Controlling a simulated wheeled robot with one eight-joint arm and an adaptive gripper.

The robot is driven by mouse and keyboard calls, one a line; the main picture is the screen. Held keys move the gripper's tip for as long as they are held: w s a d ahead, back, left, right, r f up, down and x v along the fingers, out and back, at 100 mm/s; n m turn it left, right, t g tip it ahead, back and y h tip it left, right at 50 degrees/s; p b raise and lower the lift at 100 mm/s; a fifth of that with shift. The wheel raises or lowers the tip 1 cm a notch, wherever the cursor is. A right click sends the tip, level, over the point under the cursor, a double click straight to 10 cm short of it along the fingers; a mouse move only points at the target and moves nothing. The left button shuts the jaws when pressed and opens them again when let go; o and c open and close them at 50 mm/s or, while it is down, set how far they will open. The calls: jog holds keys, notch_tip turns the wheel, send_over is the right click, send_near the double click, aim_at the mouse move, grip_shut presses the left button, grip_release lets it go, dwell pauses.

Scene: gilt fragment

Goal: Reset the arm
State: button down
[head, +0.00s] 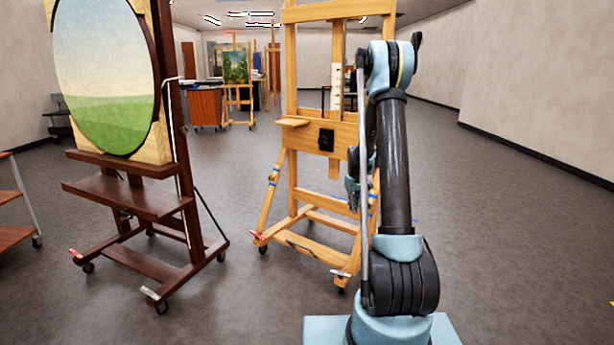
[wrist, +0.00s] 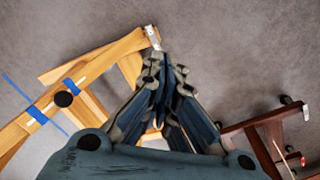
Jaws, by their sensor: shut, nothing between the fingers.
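My arm (head: 395,165) rises in the front right of the head view and bends over at its top. My gripper (wrist: 162,68) is in the middle of the wrist view, with its fingers together and nothing between them. It points down toward the grey floor. In the head view the gripper is mostly hidden behind my arm, with only a part of it showing to the left of the arm.
A light wooden easel (head: 318,133) stands empty close behind my arm; its base also shows in the wrist view (wrist: 98,60). A dark easel (head: 140,196) on casters holds an oval landscape (head: 105,70) at left. Open floor (head: 500,220) lies to the right.

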jog(key=s+a+r+m, duration=0.1)
jog(key=s+r, duration=0.7)
jog(key=s, duration=0.4)
jog(key=s+r+m, duration=0.1)
jog(key=s+r, duration=0.8)
jog(key=s, duration=0.3)
jog(key=s+f+m, duration=0.1)
jog(key=s+f, duration=0.2)
jog(key=s, duration=0.9)
jog(key=s+f+t, duration=0.1)
jog(key=s+f, duration=0.2)
jog(key=s, duration=0.9)
jog(key=shift+a+m, duration=0.4)
